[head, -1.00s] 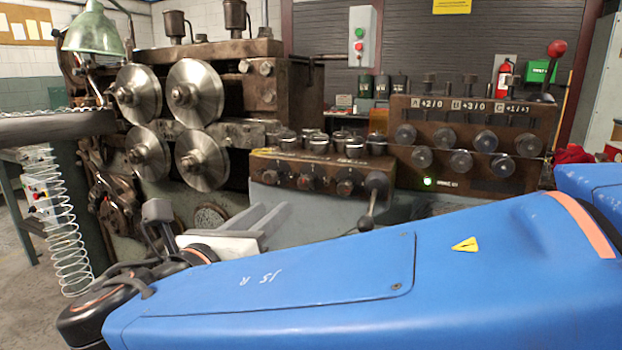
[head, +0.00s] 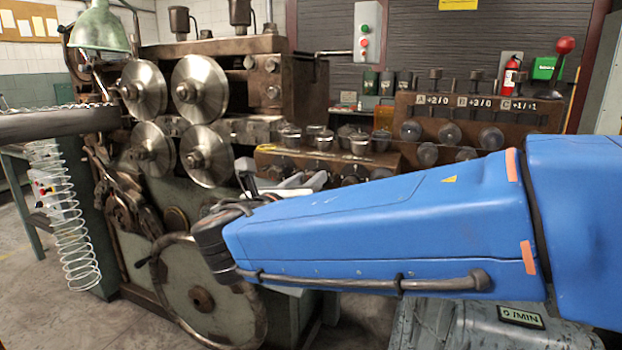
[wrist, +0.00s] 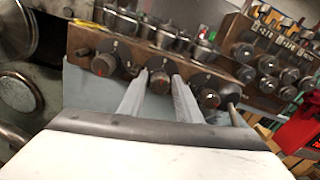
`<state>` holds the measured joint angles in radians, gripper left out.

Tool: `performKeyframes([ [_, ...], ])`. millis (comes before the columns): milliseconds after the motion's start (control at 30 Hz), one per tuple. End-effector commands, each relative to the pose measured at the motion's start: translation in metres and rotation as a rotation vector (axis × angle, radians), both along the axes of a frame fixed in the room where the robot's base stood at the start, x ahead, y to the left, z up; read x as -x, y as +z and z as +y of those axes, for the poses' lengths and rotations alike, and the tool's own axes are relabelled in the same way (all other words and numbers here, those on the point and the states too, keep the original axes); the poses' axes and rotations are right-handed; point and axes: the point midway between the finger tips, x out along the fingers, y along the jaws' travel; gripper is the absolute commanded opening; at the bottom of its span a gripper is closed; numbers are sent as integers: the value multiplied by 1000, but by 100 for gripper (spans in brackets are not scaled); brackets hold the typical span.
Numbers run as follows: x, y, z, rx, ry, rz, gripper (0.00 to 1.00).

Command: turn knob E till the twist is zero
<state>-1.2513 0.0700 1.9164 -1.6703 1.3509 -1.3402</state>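A rusty brown block (wrist: 190,64) carries a row of dark round knobs on its front. In the wrist view I see a left knob (wrist: 103,65), a middle knob (wrist: 159,83) and a right knob (wrist: 208,98). Their letters are too small to read, so I cannot tell which is knob E. My gripper (wrist: 161,76) is open; its two pale fingers point at the block, with the middle knob showing between their tips. I cannot tell whether they touch it. In the head view my arm hides much of the block's front (head: 275,160).
A panel (head: 460,113) stands behind at right, with readouts A, B and C, C seemingly +1/-1, and round dials. A red-ball lever (head: 565,46) rises there. Large steel rollers (head: 200,88) are left of the block. A handwheel (head: 205,295) stands low in front.

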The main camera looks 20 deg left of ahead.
Motion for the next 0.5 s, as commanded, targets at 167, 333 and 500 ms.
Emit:
performKeyframes([
  [167, -15, 0, -2, 0, -1, 1, 31],
  [333, -18, 0, -2, 0, 0, 1, 31],
  [500, -18, 0, -2, 0, 0, 0, 31],
])
